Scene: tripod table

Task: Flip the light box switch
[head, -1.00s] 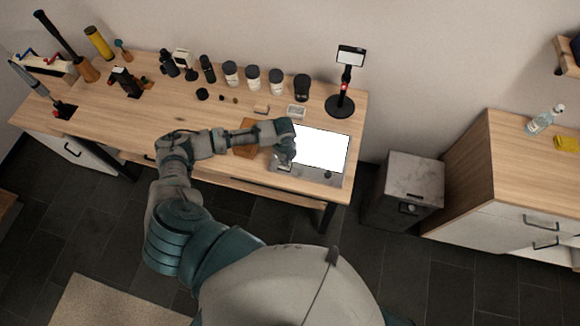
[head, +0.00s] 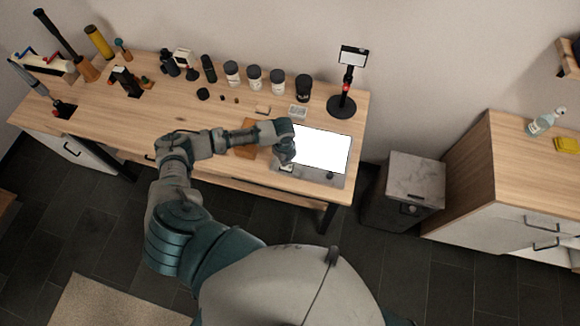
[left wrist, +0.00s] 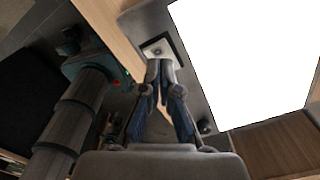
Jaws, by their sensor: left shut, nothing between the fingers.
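The light box (head: 345,182) lies at the right front of the wooden table, its large panel glowing bright white. The switch (left wrist: 158,50), a pale plate in a dark frame, sits on the grey border beside the panel; it also shows small at the box's front left in the head view (head: 287,168). My left gripper (head: 286,162) points down over that corner. In the left wrist view, the gripper (left wrist: 160,66) is shut and empty, its fingertips at the switch's near edge and covering part of it. I cannot tell whether they touch it.
A phone stand (head: 342,104) stands behind the light box. Several dark-lidded jars (head: 254,78) line the back of the table. A brown board (head: 244,151) lies left of my gripper. A grey bin (head: 405,190) stands right of the table.

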